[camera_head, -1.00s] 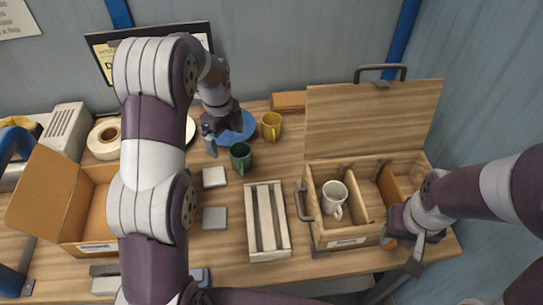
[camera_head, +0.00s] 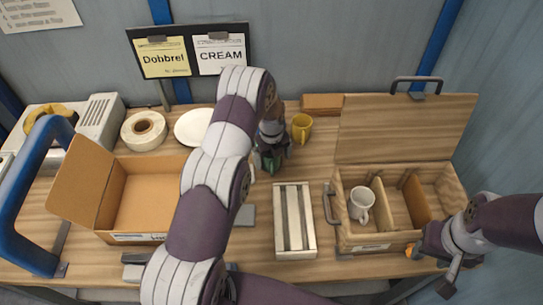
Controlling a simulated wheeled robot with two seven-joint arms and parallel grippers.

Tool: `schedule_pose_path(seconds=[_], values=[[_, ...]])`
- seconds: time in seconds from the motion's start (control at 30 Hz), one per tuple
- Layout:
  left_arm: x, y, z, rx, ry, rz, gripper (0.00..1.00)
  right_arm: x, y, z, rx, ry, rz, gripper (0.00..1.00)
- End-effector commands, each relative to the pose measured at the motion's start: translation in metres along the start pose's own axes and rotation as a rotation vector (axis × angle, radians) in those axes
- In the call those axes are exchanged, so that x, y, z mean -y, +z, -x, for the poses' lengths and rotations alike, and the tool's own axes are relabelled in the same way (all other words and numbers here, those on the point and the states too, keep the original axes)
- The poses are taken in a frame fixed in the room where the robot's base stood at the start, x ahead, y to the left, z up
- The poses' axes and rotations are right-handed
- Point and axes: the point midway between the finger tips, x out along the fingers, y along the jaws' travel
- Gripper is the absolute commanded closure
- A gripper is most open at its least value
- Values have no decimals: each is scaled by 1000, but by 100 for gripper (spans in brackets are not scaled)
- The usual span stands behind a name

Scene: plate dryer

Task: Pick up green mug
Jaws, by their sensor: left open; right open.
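The green mug (camera_head: 272,168) stands on the wooden table left of the centre, mostly hidden by my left gripper. My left gripper (camera_head: 267,165) is open and right at the mug, pointing down over it. I cannot tell whether its fingers touch the mug. My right gripper (camera_head: 428,249) is open at the front right corner of the wooden box, away from the mug.
A yellow mug (camera_head: 301,128) stands just behind and right of the green mug. A slatted wooden crate (camera_head: 294,240) lies in front. The open wooden box (camera_head: 373,241) holds a white mug (camera_head: 361,204). A cardboard box (camera_head: 112,204) and white plate (camera_head: 191,124) are left.

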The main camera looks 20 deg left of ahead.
Motion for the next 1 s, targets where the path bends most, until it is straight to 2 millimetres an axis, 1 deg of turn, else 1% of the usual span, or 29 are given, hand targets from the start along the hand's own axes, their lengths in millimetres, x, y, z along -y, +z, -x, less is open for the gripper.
schedule_pose_path(seconds=[0.2, 0.23, 0.27, 0.3, 0.37, 0.4, 0.43, 0.67, 0.77, 0.87, 1.0], values=[[0, 0, -4, 1, -1, 0, 2, 0, 0, 0, 1, 0, 0, 55], [0, 0, -4, 1, -1, 0, 5, 0, 0, 0, 1, 0, 0, 55], [0, 0, -4, 1, -1, 0, 15, 0, 0, 0, 1, 0, 0, 55], [0, 0, -4, 0, 0, 0, 28, 0, 0, 0, 1, 0, 0, 55], [0, 0, -4, 0, 0, 0, 47, 0, 0, 0, 1, 0, 0, 55], [0, 0, -4, 0, 0, 1, 60, 0, 0, 0, 1, 0, 0, 55], [0, 0, -4, 0, 0, 1, 68, 0, 0, 0, 1, 0, 0, 55], [0, 1, -3, 1, -1, 1, 68, 0, 0, 0, 0, 0, 0, 55], [1, 1, 1, 3, -3, 1, 68, 0, 0, -3, 0, 0, 0, 55], [1, 1, 11, 3, -3, 0, 68, 0, 1, -9, 0, 0, 0, 55], [4, 0, 37, 4, -4, -1, 68, 0, 3, -22, 1, 0, 0, 55]])
